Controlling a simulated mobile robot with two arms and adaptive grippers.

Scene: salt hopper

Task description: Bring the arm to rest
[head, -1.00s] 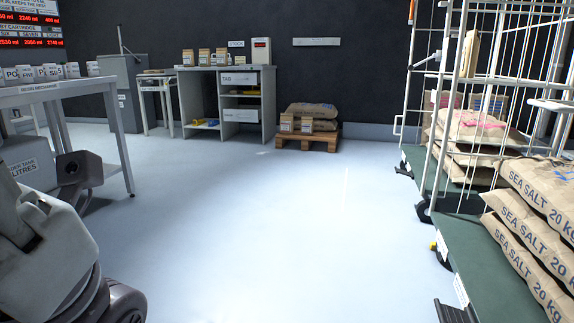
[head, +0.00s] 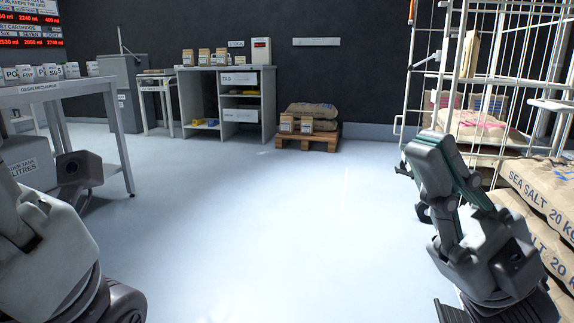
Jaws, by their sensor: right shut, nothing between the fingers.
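My right gripper (head: 436,158) is in the head view at the right, with its arm coming up from the lower right corner. Its fingers are shut and nothing is held between them. It appears in front of the wire cage trolley and the salt sacks and hides part of them; I cannot tell how much room lies between. Grey parts of my left arm show at the lower left. The fingers of my left gripper are not in view.
Sea salt sacks (head: 541,195) lie at the right beside the white wire cage (head: 410,100). A workbench (head: 60,87) stands left. A shelf desk (head: 228,68) and a pallet (head: 308,143) with sacks stand at the back wall. The middle floor is clear.

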